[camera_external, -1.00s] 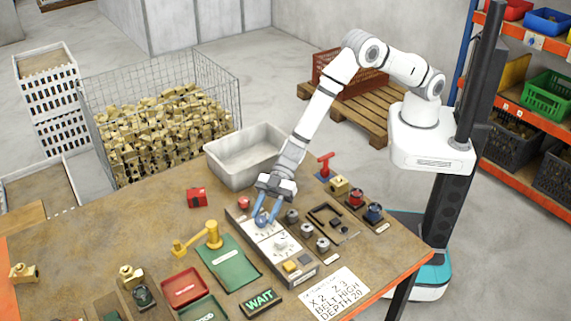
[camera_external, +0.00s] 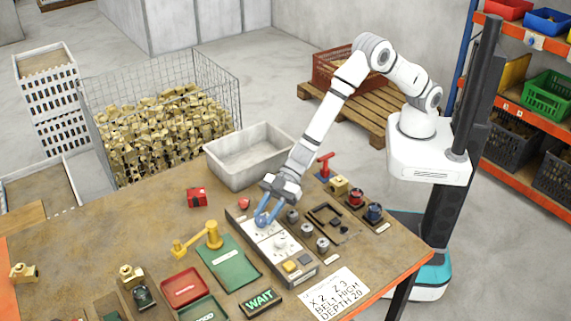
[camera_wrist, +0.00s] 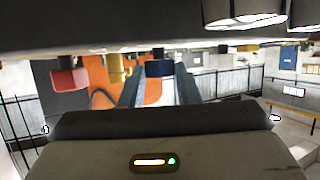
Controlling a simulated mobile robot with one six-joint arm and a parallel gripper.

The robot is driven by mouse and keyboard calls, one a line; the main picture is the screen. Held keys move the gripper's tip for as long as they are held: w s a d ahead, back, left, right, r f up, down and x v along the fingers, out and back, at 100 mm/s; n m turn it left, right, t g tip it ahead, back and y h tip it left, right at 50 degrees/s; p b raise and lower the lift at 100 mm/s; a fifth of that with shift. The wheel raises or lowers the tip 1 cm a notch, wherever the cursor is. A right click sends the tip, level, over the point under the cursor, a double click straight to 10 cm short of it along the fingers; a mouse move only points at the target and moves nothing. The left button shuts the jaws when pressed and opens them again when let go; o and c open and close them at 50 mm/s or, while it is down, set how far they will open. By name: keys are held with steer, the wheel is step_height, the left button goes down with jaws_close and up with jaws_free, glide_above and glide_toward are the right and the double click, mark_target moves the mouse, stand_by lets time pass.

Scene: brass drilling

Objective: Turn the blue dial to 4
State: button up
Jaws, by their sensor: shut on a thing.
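My gripper (camera_external: 266,217) points down at the white dial panel (camera_external: 264,239) on the workbench, its blue fingers shut on the blue dial (camera_external: 262,221). The fingers cover most of the dial, so its pointer and setting cannot be read. A second, pale dial (camera_external: 280,243) sits lower on the same panel. The wrist view is strongly tilted, and I cannot make out the gripped dial there.
Several small knobs (camera_external: 308,230) stand just right of the panel. A red emergency-style button (camera_external: 244,203) is at its upper left. A grey bin (camera_external: 225,165) stands behind. A yellow lever (camera_external: 213,236) and green mat (camera_external: 228,262) lie to the left.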

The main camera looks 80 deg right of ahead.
steer(key=shift+s+a+f+m+t+h+b, duration=0.15)
steer(key=shift+m+t+b, duration=0.25)
steer(key=shift+b, duration=0.8)
steer(key=shift+s+d+f+m+t+h+b, duration=0.15)
steer(key=shift+m+t+b, duration=0.25)
steer(key=shift+b, duration=0.75)
steer(key=shift+a+f+m+t+h+b, duration=0.1)
steer(key=shift+a+m+t+h+b, duration=0.2)
steer(key=shift+b, duration=0.9)
steer(key=shift+s+d+r+m+t+b, duration=0.15)
steer(key=shift+m+t+b, duration=0.35)
steer(key=shift+b, duration=0.75)
steer(key=shift+h+b, duration=0.3)
steer(key=shift+h, duration=0.1)
steer(key=shift+r+m+t+h+b, duration=0.3)
steer(key=shift+m+t+b, duration=0.1)
steer(key=shift+b, duration=0.2)
steer(key=o, duration=1)
